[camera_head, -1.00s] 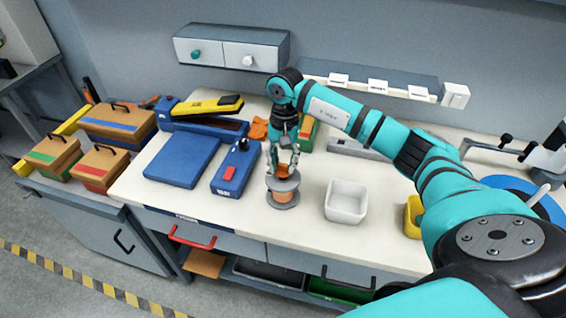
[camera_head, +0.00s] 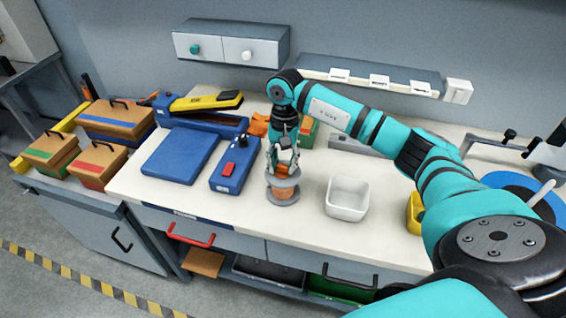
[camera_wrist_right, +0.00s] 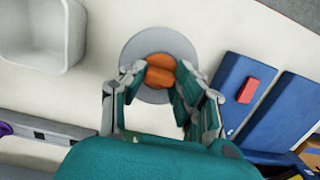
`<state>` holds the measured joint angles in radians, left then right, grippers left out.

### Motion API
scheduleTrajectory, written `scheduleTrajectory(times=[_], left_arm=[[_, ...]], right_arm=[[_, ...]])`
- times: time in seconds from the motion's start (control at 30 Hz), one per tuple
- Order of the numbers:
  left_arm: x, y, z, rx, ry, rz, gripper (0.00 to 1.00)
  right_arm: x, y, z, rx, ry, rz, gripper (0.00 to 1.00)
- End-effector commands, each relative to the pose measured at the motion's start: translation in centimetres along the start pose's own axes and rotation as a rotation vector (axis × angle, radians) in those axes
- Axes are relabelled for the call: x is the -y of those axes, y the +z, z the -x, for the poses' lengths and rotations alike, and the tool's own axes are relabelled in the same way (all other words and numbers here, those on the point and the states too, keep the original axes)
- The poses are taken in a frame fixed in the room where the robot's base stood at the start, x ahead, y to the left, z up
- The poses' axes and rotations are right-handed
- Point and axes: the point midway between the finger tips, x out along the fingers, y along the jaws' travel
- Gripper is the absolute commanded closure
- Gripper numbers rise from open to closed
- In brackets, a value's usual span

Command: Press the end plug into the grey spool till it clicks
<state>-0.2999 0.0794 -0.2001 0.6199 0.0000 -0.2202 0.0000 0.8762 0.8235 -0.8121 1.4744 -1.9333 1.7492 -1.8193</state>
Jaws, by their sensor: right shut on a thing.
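The grey spool (camera_head: 284,200) stands upright near the front edge of the workbench, with an orange-brown winding between its grey flanges. Its round top flange also shows in the right wrist view (camera_wrist_right: 140,45). My right gripper (camera_head: 283,168) points down over the spool. In the wrist view its fingers (camera_wrist_right: 160,75) are shut on the orange end plug (camera_wrist_right: 160,60), which lies over the middle of the flange. The fingers hide the plug's sides, and I cannot tell how deep it sits in the spool. My left gripper is not in view.
A white bin (camera_head: 347,212) stands to the right of the spool. A blue box with a red button (camera_head: 229,168) is to its left, beside a flat blue box (camera_head: 181,156). A yellow bin (camera_head: 414,213) is farther right. Bare bench lies between spool and white bin.

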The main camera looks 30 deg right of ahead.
Motion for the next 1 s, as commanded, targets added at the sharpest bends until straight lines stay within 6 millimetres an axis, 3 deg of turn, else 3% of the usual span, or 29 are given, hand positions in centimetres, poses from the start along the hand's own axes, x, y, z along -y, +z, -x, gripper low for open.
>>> scheduleTrajectory(times=[1.0], left_arm=[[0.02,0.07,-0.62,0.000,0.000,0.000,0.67]], right_arm=[[-0.11,0.02,-0.93,0.003,0.006,0.000,0.86]])
